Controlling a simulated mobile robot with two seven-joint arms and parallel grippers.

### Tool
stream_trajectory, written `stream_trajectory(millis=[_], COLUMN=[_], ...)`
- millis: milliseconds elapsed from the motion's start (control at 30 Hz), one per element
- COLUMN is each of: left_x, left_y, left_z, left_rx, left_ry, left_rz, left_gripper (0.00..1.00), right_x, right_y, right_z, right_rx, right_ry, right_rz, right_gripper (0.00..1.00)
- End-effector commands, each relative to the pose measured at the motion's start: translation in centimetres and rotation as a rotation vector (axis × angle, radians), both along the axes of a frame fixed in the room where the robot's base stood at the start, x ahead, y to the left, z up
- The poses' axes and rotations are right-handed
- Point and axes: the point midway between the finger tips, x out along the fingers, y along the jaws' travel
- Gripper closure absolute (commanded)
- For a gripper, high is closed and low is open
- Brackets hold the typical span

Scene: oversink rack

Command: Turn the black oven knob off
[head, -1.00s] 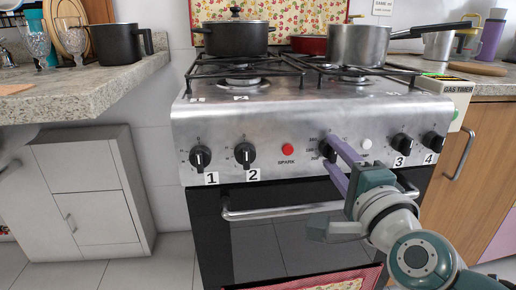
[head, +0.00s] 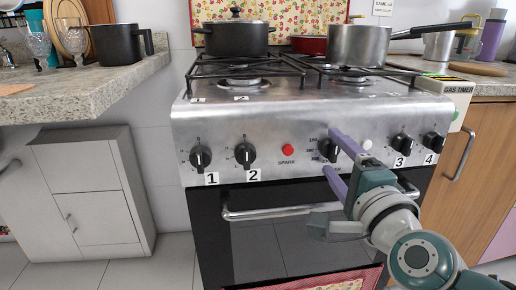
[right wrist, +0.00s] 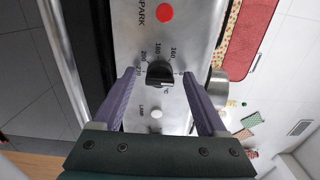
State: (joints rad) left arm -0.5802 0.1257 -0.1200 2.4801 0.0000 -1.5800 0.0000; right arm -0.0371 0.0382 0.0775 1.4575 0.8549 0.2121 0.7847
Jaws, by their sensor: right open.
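The black oven knob (head: 328,151) sits on the steel front panel between the red spark button and the white button, with temperature markings around it. In the right wrist view the oven knob (right wrist: 159,73) lies between the fingertips, near the middle. My right gripper (head: 331,151) is open, one purple finger above the knob and one below it. In the right wrist view, gaps show between the knob and both fingers of the right gripper (right wrist: 158,75). In the head view the fingers partly cover the knob. My left gripper is not in view.
Numbered burner knobs sit on both sides, such as knob 2 (head: 245,154) and knob 3 (head: 402,144). The red spark button (head: 288,150) and white lamp button (head: 367,144) flank the oven knob. The oven door handle (head: 280,211) runs below. Pots stand on the stove (head: 300,100).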

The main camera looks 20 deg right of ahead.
Motion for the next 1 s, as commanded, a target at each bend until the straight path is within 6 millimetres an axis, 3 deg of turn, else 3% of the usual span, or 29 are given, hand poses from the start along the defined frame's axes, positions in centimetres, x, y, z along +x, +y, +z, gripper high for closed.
stream_trajectory(millis=[233,633,1000], left_x=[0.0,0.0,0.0], left_y=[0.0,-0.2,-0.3], left_z=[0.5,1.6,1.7], left_rx=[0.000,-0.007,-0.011], left_ry=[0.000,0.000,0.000], left_rz=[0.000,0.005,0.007], left_gripper=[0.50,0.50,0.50], right_x=[-1.4,-8.5,-9.7], right_y=[0.3,2.0,2.3], right_z=[0.1,0.0,0.0], right_rx=[-0.001,-0.001,0.000], right_ry=[0.002,0.003,0.000], right_rz=[0.000,0.001,0.000], right_gripper=[0.25,0.25,0.25])
